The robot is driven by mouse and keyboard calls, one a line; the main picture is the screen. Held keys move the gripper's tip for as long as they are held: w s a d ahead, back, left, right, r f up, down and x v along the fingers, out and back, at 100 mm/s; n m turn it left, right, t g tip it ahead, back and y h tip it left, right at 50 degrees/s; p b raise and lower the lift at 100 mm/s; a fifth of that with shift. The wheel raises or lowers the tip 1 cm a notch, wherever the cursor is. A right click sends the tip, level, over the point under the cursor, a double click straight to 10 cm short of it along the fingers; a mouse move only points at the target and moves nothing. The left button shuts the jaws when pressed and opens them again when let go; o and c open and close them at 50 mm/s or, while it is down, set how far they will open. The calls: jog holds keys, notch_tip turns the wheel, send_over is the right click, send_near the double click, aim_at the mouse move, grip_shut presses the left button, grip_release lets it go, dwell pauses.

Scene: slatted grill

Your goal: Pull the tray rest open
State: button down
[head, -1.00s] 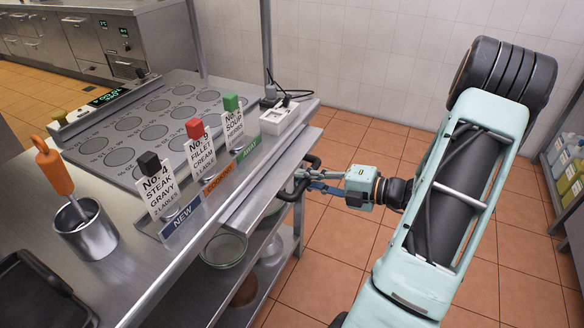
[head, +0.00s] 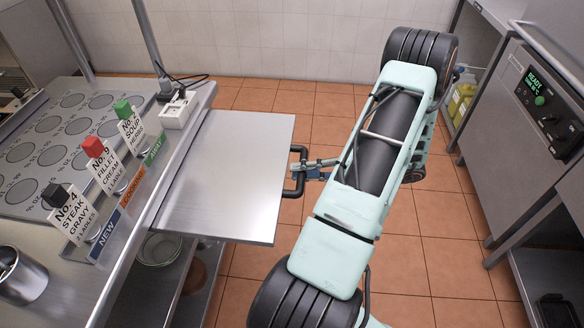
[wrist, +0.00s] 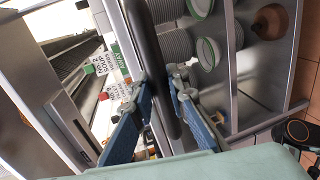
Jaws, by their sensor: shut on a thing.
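The tray rest (head: 230,172) is a flat metal panel. In the head view it sticks far out from the counter's right side, over the floor, level and empty. A black bar handle (head: 298,151) is on its outer edge. My gripper (head: 308,171) is at the middle of this handle, shut on it. In the wrist view the dark handle bar (wrist: 153,45) runs between the two blue fingers of my gripper (wrist: 161,85). The fingertips partly cover the bar there.
The counter (head: 30,235) holds order signs, a ladle pot (head: 22,277) and a white socket box (head: 178,110). A lower shelf with bowls (head: 160,248) is below the panel. A steel appliance (head: 525,130) stands at the far right.

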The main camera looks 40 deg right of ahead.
dwell(0.3)
jog(key=c, duration=1.8)
grip_release()
jog(key=shift+c, duration=0.2)
jog(key=shift+s+d, duration=0.1)
jog(key=shift+d, duration=0.05)
jog(key=v, duration=1.1)
jog(key=shift+s+d, duration=0.2)
jog(key=shift+s, duration=0.2)
jog(key=shift+w, duration=0.1)
